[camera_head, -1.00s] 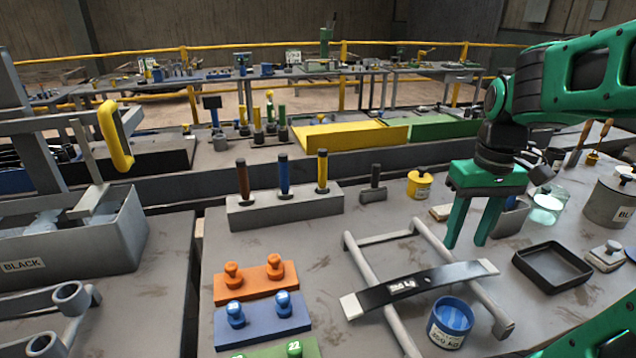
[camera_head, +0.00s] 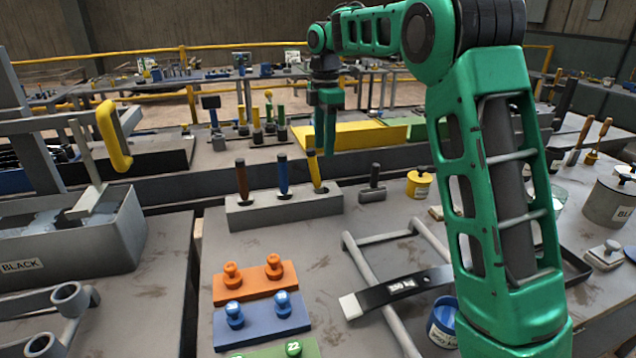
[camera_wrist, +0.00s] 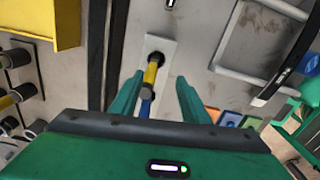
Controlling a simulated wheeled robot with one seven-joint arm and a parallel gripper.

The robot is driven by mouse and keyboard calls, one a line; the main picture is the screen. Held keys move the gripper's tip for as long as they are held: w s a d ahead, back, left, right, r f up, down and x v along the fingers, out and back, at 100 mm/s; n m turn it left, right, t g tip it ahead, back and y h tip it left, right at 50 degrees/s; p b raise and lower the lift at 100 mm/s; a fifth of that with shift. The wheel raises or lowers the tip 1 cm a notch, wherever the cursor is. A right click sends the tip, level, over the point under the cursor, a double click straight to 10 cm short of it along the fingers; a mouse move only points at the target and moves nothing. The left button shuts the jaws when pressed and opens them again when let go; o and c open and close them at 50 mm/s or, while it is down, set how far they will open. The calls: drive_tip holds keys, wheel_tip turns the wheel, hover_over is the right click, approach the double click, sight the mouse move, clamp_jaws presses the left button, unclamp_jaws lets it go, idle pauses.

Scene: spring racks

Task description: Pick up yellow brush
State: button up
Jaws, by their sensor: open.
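The yellow brush (camera_head: 314,167) stands upright in the right slot of a grey block (camera_head: 285,208). Its lower end is hidden in the block. My gripper (camera_head: 325,148) is open and empty, close to the top of the yellow handle and partly overlapping it in the head view. In the wrist view, the yellow brush (camera_wrist: 151,72) shows between the two open fingers (camera_wrist: 156,84), with the grey block (camera_wrist: 160,45) beyond it. I cannot tell exactly how far the fingers are from the handle.
A blue-handled tool (camera_head: 283,175) and a brown-handled one (camera_head: 242,180) stand in the same block, left of the yellow brush. A dark-headed hammer-like tool (camera_head: 372,185) lies to the right. A yellow box (camera_head: 350,134) stands behind. Orange (camera_head: 255,283) and blue (camera_head: 262,322) knob plates lie in front.

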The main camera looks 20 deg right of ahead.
sight(321, 186)
drive_tip(key=shift+n, duration=0.3)
drive_tip(key=f, duration=0.7)
drive_tip(key=w+f, duration=0.1)
drive_tip(key=f, duration=0.3)
drive_tip(key=shift+a, duration=0.15)
clamp_jaws()
